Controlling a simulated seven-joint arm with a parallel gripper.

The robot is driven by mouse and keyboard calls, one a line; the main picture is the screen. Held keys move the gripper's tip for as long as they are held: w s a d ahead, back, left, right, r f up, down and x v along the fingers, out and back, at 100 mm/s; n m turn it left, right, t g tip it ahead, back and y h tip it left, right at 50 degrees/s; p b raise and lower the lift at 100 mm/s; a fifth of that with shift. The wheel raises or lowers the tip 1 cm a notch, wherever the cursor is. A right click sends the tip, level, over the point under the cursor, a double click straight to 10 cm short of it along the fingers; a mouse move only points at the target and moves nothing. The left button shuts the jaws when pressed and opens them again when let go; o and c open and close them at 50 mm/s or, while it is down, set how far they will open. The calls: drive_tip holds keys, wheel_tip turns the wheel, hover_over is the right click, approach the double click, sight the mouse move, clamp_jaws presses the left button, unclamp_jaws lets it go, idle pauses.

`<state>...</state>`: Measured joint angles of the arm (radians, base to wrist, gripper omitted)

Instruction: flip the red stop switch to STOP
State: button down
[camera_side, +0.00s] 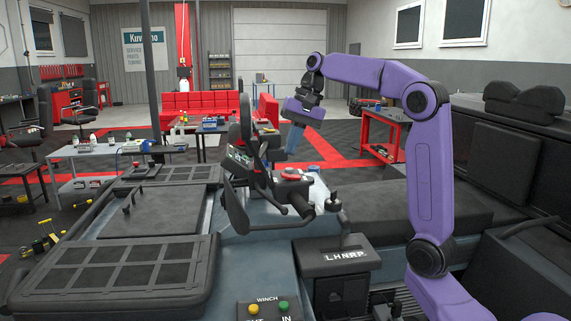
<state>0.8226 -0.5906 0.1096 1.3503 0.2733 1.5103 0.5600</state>
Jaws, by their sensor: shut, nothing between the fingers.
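A red cap on a pale base (291,173) sits on the vehicle's console, just behind the steering wheel rim (240,190). It may be the red stop switch; its position and any STOP lettering are too small to read. My gripper (291,154) is shut and empty, pointing down. It appears above the red cap in the picture, with a small gap between them. How far apart they are in depth I cannot tell.
The steering wheel stands left of the red cap. A gear lever (335,202) rises to its right, over a shifter box (338,257) marked L H N R P. Winch buttons (268,308) are in front. Dark seats (500,165) lie to the right.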

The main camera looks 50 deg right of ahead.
sight(283, 175)
drive_tip(key=shift+x, duration=2.7)
drive_tip(key=shift+a+f, duration=0.1)
drive_tip(key=shift+w+f, duration=0.15)
drive_tip(key=shift+f, duration=0.05)
drive_tip(key=shift+s+d+r, duration=0.25)
drive_tip(key=shift+s+d, duration=0.3)
wheel_tip(283, 175, up, 14)
drive_tip(key=shift+s+d, duration=0.2)
